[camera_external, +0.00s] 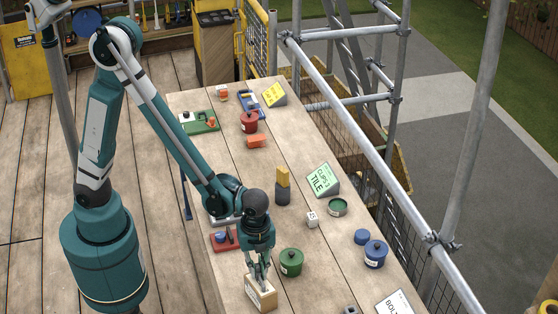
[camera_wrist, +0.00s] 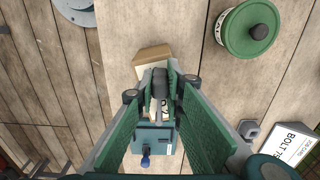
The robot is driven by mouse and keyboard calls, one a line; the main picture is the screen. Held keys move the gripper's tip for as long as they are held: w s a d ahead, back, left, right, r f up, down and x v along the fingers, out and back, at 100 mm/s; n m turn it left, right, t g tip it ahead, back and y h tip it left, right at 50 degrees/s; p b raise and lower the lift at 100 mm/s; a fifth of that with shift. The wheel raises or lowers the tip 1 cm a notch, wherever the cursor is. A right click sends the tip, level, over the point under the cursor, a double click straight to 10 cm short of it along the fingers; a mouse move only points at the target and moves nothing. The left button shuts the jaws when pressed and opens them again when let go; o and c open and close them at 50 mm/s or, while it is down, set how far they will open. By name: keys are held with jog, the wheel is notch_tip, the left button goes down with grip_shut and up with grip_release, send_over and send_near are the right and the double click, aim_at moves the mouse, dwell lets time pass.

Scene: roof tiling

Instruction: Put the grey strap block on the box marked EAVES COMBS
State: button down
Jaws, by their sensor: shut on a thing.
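My gripper (camera_external: 262,280) is low over a tan wooden box (camera_external: 262,293) with a white label, at the front of the table. In the wrist view my gripper (camera_wrist: 160,88) is shut on a narrow grey piece (camera_wrist: 160,82), which looks like the grey strap block; the fingers hide much of it. The tan box (camera_wrist: 152,54) lies under the held piece. Its label is mostly covered and too small to read, so I cannot confirm EAVES COMBS. I cannot tell whether the piece touches the box top.
A lidded green pot (camera_external: 291,262) stands right of the box. A white BOLT box (camera_wrist: 296,144) and a small grey block (camera_wrist: 250,130) are further right. A blue plate with a peg (camera_wrist: 150,138) lies just in front. A red tray (camera_external: 224,241) is behind left.

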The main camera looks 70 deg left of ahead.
aim_at(258, 265)
jog(key=c, duration=2.4)
grip_release()
jog(key=shift+r, duration=0.15)
jog(key=shift+r+p, duration=0.6)
jog(key=shift+r, duration=5.35)
jog(key=shift+s+a+r+n+t, duration=1.3)
jog(key=shift+a+r+n, duration=1.5)
jog(key=shift+a, duration=2.35)
jog(key=shift+s+a+r+n+t, duration=1.3)
jog(key=shift+a+r+n, duration=1.5)
jog(key=shift+a, duration=2.35)
jog(key=shift+s+a+r+n+t, duration=1)
jog(key=shift+s+a+r+n, duration=0.8)
jog(key=shift+a+n, duration=2.5)
